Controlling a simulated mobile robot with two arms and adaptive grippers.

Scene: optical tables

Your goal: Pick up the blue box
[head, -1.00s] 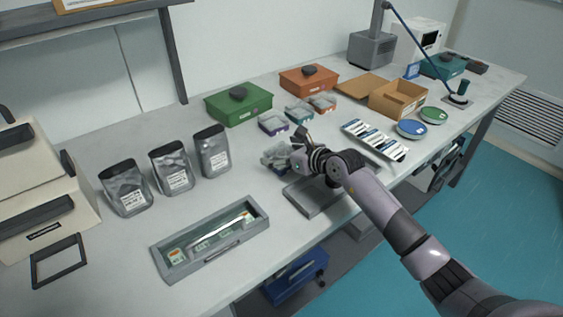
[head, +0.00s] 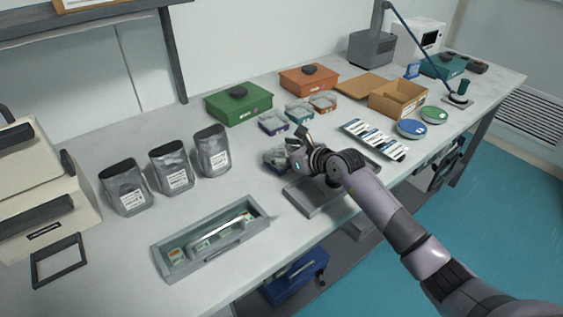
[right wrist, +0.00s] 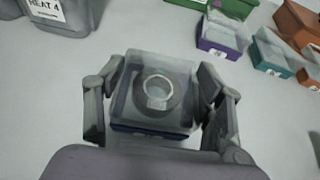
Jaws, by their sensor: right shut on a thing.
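The blue box (right wrist: 152,95) is a small box with a dark blue base and a clear lid with a ring on top. In the right wrist view it sits between the two fingers of my right gripper (right wrist: 160,108), which is shut on it from both sides. In the head view my right gripper (head: 277,157) is over the middle of the table and mostly hides the box. I cannot tell whether the box touches the table. My left gripper is not in view.
Small purple (head: 272,123), teal (head: 299,112) and orange (head: 323,103) boxes stand just behind. Silver pouches (head: 212,152) stand to the left. A grey tray (head: 155,254) lies in front left, and a shallow grey tray (head: 310,209) lies beneath my right arm.

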